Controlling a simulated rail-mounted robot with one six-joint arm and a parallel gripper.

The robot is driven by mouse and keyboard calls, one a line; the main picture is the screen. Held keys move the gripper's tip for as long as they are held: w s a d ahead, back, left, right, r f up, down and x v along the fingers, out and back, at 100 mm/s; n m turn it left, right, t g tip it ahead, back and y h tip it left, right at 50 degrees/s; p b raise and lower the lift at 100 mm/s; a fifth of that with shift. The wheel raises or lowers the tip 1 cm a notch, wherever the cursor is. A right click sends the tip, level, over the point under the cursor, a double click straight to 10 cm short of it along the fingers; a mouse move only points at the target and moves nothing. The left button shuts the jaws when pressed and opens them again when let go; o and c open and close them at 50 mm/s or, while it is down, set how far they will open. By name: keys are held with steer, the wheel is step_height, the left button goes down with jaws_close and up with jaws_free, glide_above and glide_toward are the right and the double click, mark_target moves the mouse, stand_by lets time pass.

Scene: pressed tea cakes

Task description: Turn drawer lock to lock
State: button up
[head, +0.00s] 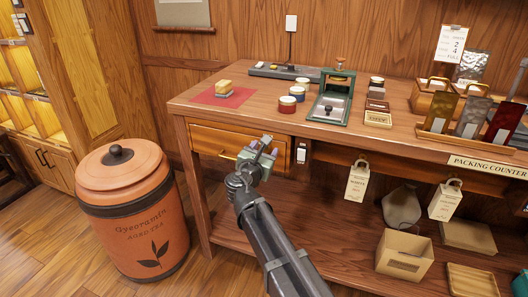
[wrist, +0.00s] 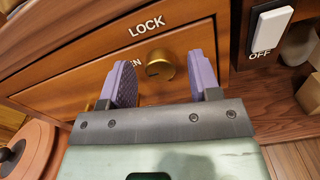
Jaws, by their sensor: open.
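The drawer lock is a round brass knob (wrist: 159,65) on the wooden drawer front (wrist: 60,72). The word LOCK is printed above it, and part of another word ending in "EN" shows at its left, mostly hidden by a finger. My gripper (wrist: 161,84) is open, with its two purple fingers on either side of the knob and a gap visible at each side. Contact is not visible. In the head view my gripper (head: 262,150) is in front of the right part of the drawer (head: 210,143) and hides the knob. The drawer looks closed.
A white switch marked OFF (wrist: 271,24) is on the post right of the drawer; it also shows in the head view (head: 301,154). A large orange tea canister (head: 130,215) stands on the floor at left. The counter top (head: 215,120) overhangs the drawer.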

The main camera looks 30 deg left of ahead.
steer(key=shift+c, duration=0.5)
steer(key=c, duration=0.8)
steer(key=shift+m, duration=0.3)
steer(key=m, duration=1.3)
steer(key=shift+m, duration=2.2)
